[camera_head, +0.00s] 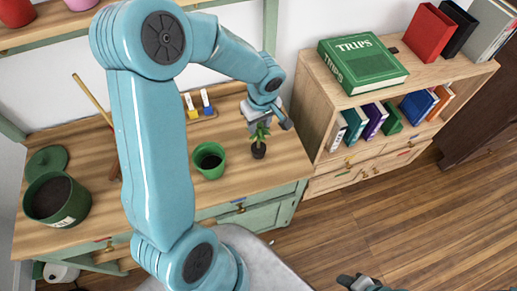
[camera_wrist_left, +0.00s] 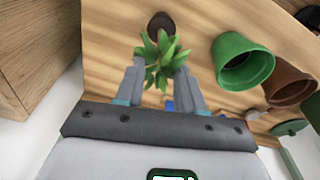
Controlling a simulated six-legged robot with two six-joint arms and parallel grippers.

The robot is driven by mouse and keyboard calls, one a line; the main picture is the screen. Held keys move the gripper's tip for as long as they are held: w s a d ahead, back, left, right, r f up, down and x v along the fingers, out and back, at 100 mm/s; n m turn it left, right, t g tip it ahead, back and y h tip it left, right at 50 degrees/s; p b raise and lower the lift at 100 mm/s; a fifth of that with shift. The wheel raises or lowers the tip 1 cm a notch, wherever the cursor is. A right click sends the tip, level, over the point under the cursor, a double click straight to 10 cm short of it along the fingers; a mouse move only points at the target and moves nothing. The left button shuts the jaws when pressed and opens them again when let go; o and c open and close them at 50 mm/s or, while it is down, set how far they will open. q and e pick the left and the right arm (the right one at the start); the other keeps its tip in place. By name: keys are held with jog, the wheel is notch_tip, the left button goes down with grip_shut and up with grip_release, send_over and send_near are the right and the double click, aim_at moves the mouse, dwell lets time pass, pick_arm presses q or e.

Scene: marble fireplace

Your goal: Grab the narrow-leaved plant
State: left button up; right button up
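The narrow-leaved plant (camera_head: 260,131) stands upright in a small dark pot (camera_head: 259,151) near the right end of the wooden bench. In the left wrist view its green leaves (camera_wrist_left: 161,50) spread at the fingertips, with the dark pot (camera_wrist_left: 161,24) beyond. My left gripper (camera_head: 272,115) is above and beside the plant. In the left wrist view the left gripper (camera_wrist_left: 160,64) has its two fingers apart, with leaves between and over the tips; the stem is hidden. My right gripper (camera_head: 360,284) shows only partly at the bottom edge, and its finger state is unclear.
A green pot with soil (camera_head: 209,163) stands left of the plant. A larger green pot (camera_head: 72,213) is at the bench's far left (camera_head: 100,232). A wooden bookcase (camera_head: 322,100) with a big green book (camera_head: 361,68) is close on the right. Bare bench lies around the plant.

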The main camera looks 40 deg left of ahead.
pick_arm(q)
grip_shut()
